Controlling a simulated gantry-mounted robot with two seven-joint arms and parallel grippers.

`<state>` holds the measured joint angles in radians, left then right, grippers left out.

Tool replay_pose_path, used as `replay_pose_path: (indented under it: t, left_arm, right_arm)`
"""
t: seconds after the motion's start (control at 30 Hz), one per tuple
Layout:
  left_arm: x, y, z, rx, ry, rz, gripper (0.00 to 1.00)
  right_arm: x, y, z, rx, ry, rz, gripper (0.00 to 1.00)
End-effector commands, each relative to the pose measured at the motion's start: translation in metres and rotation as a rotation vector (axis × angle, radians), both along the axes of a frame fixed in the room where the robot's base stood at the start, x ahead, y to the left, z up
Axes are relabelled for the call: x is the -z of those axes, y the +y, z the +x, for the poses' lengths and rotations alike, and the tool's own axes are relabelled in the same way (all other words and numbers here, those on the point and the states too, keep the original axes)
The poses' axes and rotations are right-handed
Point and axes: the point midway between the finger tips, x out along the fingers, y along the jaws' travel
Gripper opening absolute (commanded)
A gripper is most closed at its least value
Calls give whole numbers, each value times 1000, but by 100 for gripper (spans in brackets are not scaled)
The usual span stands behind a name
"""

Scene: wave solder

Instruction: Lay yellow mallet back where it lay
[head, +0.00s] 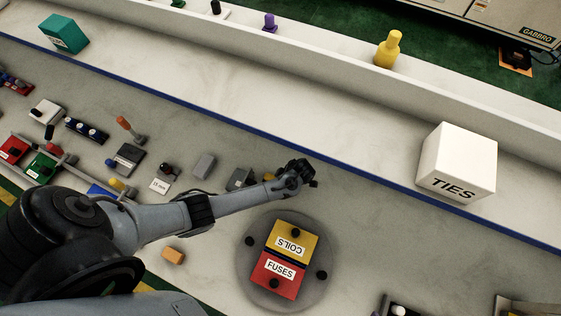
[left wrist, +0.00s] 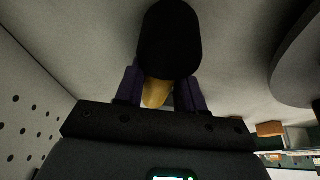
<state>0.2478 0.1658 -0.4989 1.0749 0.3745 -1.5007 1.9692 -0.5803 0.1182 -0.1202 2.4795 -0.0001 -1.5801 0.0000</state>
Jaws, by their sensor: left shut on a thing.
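My left gripper (head: 299,174) is above the grey work surface, just behind the round grey disc. In the left wrist view the left gripper (left wrist: 158,90) is shut on the yellow mallet (left wrist: 157,94), with its purple fingers on either side of the yellow part. A large dark rounded end of the held thing (left wrist: 169,40) points away from the gripper. In the head view the wrist largely hides the mallet; a small yellow patch (head: 269,177) shows beside it, and I cannot tell whether that is the mallet. My right gripper is not in view.
The grey disc (head: 248,285) bears the yellow COILS (head: 292,237) and red FUSES (head: 277,276) blocks. An orange block (head: 173,256) lies to its left. Several small fixtures stand further left. A white TIES box (head: 457,160) stands at right. The surface right of the gripper is clear.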

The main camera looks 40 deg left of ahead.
Motion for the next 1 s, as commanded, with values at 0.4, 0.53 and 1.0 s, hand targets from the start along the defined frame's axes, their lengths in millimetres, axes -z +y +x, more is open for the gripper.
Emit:
replay_pose_path:
  t: [0.4, 0.53, 1.0]
  left_arm:
    - [4, 0, 0, 0, 0, -1, 0]
    - [5, 0, 0, -1, -2, 0, 0]
    - [10, 0, 0, -1, -1, -1, 58]
  right_arm:
    - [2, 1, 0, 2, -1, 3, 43]
    - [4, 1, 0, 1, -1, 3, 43]
    - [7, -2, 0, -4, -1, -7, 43]
